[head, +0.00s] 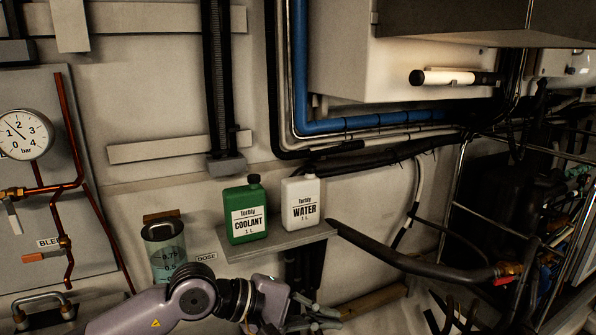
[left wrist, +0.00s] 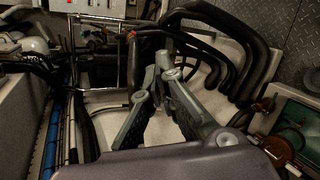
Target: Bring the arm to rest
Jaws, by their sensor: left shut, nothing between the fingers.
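My left arm (head: 150,312) comes in from the lower left of the head view. Its gripper (head: 320,318) is low in the middle, below and in front of the shelf with the bottles, partly cut by the bottom edge. In the left wrist view the fingers (left wrist: 158,72) come together at their tips, with nothing held between them. The gripper is apart from the bottles. My right gripper is not in view.
A green coolant bottle (head: 245,213) and a white water bottle (head: 300,204) stand upright on a small grey shelf (head: 268,245). A dosing cylinder (head: 166,250) stands close to my arm. A black hose (head: 400,258) runs right to a red valve (head: 505,279).

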